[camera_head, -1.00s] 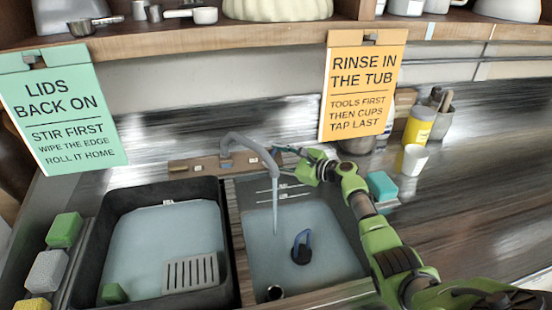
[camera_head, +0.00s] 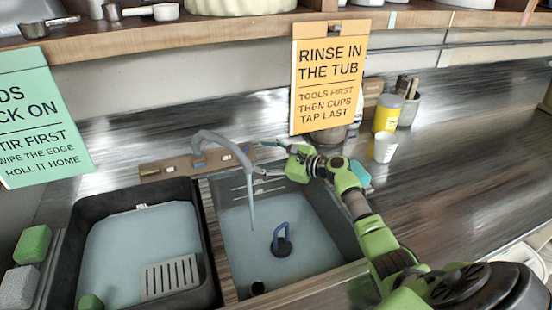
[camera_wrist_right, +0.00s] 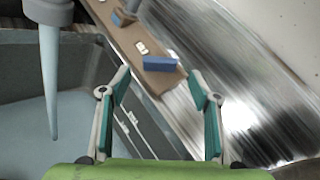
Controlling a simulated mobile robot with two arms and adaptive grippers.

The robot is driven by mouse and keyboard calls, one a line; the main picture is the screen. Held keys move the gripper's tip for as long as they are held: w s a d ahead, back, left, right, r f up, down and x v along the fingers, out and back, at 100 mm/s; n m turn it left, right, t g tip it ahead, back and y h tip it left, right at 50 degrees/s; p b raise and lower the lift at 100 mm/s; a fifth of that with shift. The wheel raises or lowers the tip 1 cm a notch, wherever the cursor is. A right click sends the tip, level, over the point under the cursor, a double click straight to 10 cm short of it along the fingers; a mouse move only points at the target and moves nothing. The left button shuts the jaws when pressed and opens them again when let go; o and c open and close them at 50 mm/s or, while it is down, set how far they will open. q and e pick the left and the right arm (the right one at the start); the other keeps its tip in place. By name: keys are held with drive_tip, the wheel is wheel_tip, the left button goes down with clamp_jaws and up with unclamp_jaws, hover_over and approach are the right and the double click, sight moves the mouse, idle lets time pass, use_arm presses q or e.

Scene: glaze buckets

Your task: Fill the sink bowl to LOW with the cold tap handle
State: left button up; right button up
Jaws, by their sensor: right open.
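The sink bowl (camera_head: 300,258) holds pale blue water, with several light level lines on its back wall above the water. A thin stream (camera_head: 252,212) runs into it from the grey spout (camera_head: 222,142); the stream also shows in the right wrist view (camera_wrist_right: 49,85). The blue cold tap handle (camera_wrist_right: 160,63) lies on the brown tap board (camera_wrist_right: 118,38) and appears between my fingertips in that view. My right gripper (camera_head: 264,158) is open beside the spout; its fingers frame the handle, and I cannot tell whether they touch it. My left gripper is out of view.
A blue-handled plug (camera_head: 282,241) stands in the bowl. A dark tub (camera_head: 207,262) of water with a slotted grey piece (camera_head: 170,277) is on the left. A white cup (camera_head: 384,148) and a yellow container (camera_head: 386,114) stand right of the tap.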

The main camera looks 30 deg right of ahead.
drive_tip(key=v, duration=0.6)
drive_tip(key=shift+s+r, duration=0.15)
idle(7.2)
